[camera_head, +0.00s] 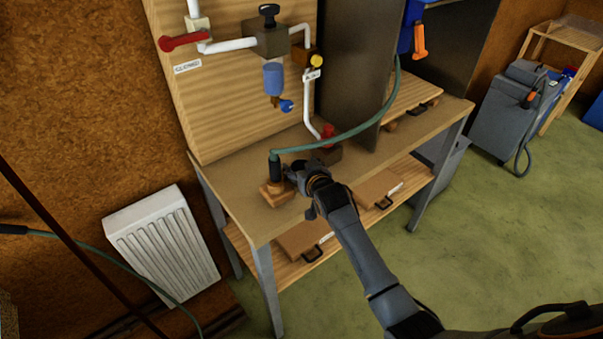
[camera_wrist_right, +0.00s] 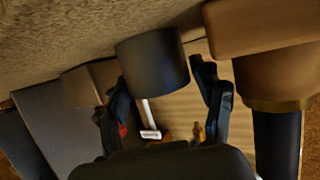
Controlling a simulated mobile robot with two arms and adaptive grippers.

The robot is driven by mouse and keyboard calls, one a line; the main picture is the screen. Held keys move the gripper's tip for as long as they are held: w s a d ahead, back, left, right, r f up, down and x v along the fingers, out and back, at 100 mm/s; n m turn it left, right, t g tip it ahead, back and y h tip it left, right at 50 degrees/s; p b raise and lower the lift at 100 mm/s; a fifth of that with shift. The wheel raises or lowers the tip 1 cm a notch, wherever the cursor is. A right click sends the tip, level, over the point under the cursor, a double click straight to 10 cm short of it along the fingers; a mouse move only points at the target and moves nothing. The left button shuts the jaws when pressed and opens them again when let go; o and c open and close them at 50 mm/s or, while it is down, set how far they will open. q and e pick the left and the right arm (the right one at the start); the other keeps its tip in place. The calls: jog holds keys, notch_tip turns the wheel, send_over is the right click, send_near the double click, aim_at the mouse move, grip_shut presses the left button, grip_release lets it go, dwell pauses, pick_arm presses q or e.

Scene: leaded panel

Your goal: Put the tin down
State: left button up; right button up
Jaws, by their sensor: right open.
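My right gripper (camera_head: 297,171) is over the wooden bench (camera_head: 238,208), close beside a dark-handled tool (camera_head: 275,168) in a wooden block. In the right wrist view my gripper (camera_wrist_right: 168,95) is open. A dark, plain cylinder, which looks like the tin (camera_wrist_right: 152,62), is between and just beyond its fingertips. Its end is near the bench surface, but I cannot tell whether it touches, or whether either finger touches it. In the head view the tin cannot be told apart from the dark gripper. My left gripper is not in view.
The tool's green hose (camera_head: 345,136) arches over the bench. Its wooden block (camera_head: 272,193) stands right beside my gripper. White pipes with a red-handled valve (camera_head: 186,41) run on the back panel. A dark upright panel (camera_head: 352,75) stands behind. The front-left bench top is clear.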

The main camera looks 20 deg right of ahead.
jog(key=shift+c, duration=0.2)
jog(key=c, duration=1)
